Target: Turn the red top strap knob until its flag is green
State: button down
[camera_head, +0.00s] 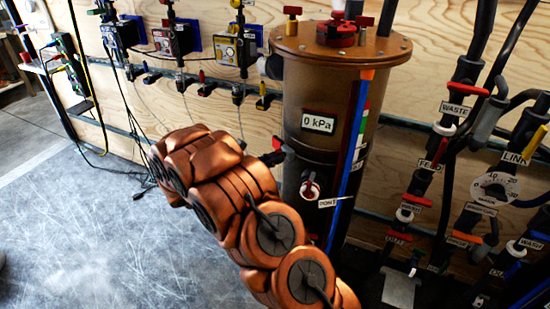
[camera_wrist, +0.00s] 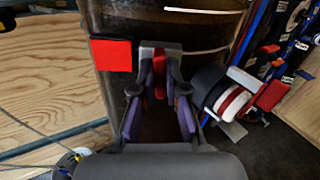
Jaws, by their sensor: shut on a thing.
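A red knob (camera_wrist: 159,78) sits between the two fingers of my gripper (camera_wrist: 160,84) in the wrist view, against the brown tank (camera_wrist: 185,28). The gripper is shut on it, and the fingers cover part of it. A square red flag (camera_wrist: 110,55) stands just left of the fingertips. In the head view, my gripper (camera_head: 272,157) is at the left side of the tank (camera_head: 305,90), where a bit of red shows. The copper-coloured arm hides much of that area.
A red-and-white valve knob (camera_head: 310,190) with a label is on the tank to the right of my gripper; it also shows in the wrist view (camera_wrist: 232,102). Labelled pipes and valves (camera_head: 455,150) crowd the right. Yellow and dark devices (camera_head: 237,48) hang on the plywood wall.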

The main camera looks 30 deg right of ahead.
jog(key=shift+f+m+b, duration=0.1)
jog(key=shift+m+b, duration=0.2)
jog(key=shift+b, duration=0.15)
jog(key=shift+m+b, duration=2.6)
jog(key=shift+b, duration=0.35)
jog(key=c, duration=1.2)
grip_release()
jog(key=shift+a, duration=0.1)
jog(key=a, duration=1.2)
